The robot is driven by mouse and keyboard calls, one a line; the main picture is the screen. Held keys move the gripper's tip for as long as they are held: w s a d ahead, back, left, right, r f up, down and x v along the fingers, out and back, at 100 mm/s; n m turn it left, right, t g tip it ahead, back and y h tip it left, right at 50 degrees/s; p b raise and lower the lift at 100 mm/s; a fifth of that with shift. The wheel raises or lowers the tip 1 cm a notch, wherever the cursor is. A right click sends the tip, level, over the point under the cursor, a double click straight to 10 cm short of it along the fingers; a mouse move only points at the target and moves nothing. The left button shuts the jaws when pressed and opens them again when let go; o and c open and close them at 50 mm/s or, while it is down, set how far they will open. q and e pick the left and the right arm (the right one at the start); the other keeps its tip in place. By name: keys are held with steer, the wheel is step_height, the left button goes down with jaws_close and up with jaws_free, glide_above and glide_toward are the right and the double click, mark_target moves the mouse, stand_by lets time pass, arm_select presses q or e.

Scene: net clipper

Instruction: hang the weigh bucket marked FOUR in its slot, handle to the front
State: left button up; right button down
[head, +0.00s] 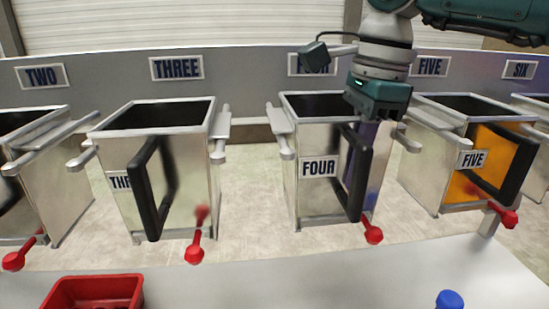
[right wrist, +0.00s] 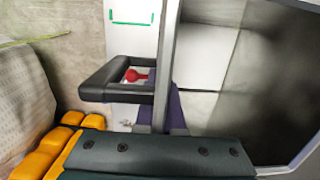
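The weigh bucket FOUR (head: 311,190) is a steel box, upright between its side supports under the FOUR sign (head: 299,66). Its black handle (head: 357,175) faces the front. My right gripper (head: 372,128) points down at the bucket's front rim, right of the label. In the right wrist view, dark purple fingers (right wrist: 166,108) lie close on both sides of the rim and appear shut on it. The handle (right wrist: 112,76) is left of the rim there and the bucket's inside is right. Whether its side arms fully rest on the supports cannot be told. My left gripper is out of view.
Bucket THREE (head: 185,180) hangs to the left and bucket FIVE (head: 430,165) close on the right. Red knobs (head: 373,233) stick out below the buckets. A red tray (head: 75,280) and a blue knob (head: 449,300) are on the grey surface in front.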

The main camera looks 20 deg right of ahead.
steer(key=shift+f, duration=0.1)
steer(key=c, duration=1)
jaws_free()
steer(key=shift+o, duration=0.2)
